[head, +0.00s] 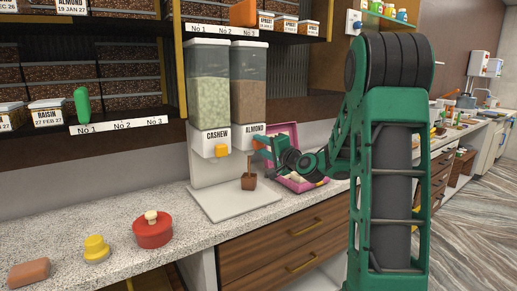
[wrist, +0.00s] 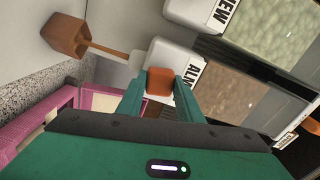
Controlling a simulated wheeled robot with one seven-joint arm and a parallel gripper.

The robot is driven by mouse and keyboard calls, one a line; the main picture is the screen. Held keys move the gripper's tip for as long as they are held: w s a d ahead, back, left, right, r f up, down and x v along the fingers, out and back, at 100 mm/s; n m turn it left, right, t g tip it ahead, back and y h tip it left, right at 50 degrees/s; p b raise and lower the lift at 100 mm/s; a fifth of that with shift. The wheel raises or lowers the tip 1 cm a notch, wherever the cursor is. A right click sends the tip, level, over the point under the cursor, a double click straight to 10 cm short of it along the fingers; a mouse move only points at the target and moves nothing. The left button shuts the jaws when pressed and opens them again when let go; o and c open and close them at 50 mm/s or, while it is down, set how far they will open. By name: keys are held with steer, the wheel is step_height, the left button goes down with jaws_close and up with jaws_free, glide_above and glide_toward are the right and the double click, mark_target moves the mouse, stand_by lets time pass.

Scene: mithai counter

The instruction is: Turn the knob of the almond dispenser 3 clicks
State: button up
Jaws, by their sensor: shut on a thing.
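The almond dispenser (head: 248,90) is the right one of two clear bins on a white stand, labelled ALMOND and filled with brown contents. Its orange knob (wrist: 159,82) sits between the two green fingers of my gripper (wrist: 160,95) in the wrist view. The fingers are closed on its sides. In the head view my gripper (head: 262,145) reaches the dispenser's front from the right, and it hides most of the knob. A small brown cup (head: 249,183) stands on the white base below, with a thin brown upright piece above it; it also shows in the wrist view (wrist: 66,36).
A pink box (head: 285,133) lies open behind my arm. A red pot (head: 152,231), a yellow item (head: 96,249) and a brown block (head: 29,273) stand on the counter's left; shelves hang above.

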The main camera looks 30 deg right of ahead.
steer(key=shift+d+f+m, duration=0.1)
steer(key=shift+f+m, duration=0.05)
steer(key=shift+m, duration=0.95)
steer(key=o, duration=1.1)
steer(key=shift+s, duration=0.15)
steer(key=s, duration=1)
steer(key=shift+s+d, duration=0.15)
steer(key=shift+s, duration=0.05)
